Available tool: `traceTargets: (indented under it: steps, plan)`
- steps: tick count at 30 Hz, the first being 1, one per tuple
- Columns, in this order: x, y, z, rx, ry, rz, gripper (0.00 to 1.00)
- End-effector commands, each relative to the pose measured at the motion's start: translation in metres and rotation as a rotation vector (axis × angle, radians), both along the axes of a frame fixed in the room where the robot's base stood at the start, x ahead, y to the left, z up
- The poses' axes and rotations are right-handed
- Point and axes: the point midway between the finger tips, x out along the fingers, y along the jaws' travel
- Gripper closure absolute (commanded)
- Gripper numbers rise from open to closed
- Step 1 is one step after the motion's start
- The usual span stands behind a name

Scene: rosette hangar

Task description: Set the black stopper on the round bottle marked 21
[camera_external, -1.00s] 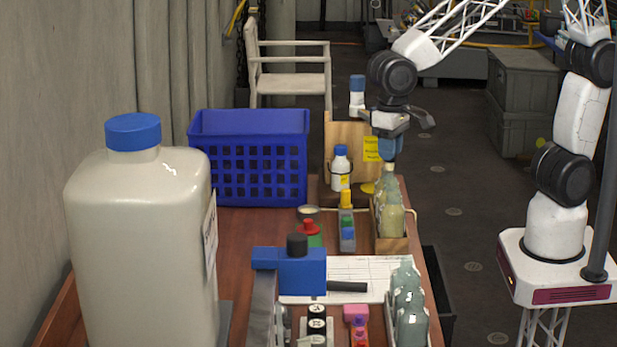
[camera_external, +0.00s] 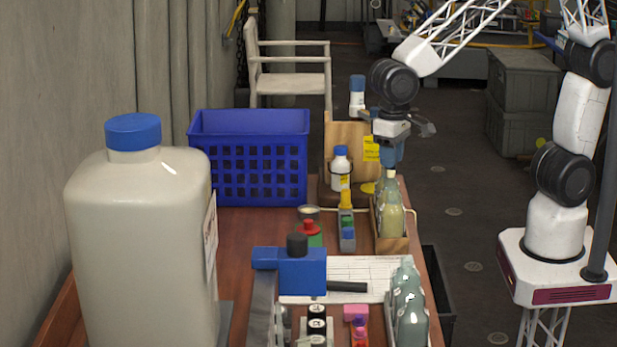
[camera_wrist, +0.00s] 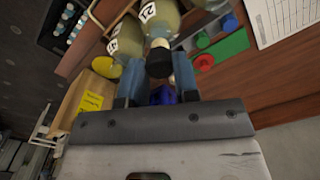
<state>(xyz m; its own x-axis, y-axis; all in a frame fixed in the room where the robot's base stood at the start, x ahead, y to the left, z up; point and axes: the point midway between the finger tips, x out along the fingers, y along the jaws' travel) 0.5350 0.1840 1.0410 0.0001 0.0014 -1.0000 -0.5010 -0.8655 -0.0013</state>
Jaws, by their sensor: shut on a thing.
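My gripper (camera_wrist: 158,82) is shut on the black stopper (camera_wrist: 160,60), which shows between its two blue fingers in the wrist view. Just beyond the stopper is the pale neck of a round yellowish bottle (camera_wrist: 162,18) with a white number label that seems to read 21. Stopper and neck overlap in this view; I cannot tell if they touch. A second similar bottle (camera_wrist: 126,42) beside it also has a numbered label. In the external view my gripper (camera_external: 390,160) points down just above the bottle row (camera_external: 391,222); the stopper is hidden there.
The bottles stand in a wooden rack (camera_external: 392,245) at the table's right edge. Greenish bottles (camera_external: 410,315) stand nearer the camera.

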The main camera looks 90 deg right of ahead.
Motion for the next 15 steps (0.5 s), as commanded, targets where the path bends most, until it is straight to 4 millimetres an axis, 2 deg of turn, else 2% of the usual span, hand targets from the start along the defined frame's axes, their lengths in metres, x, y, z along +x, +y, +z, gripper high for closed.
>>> traceTargets:
  steps: [7,15]
  plan:
    - [0.0,0.0,-0.013,0.0,0.001,0.0,0.88]
    - [0.0,0.0,-0.018,0.0,0.0,0.0,0.88]
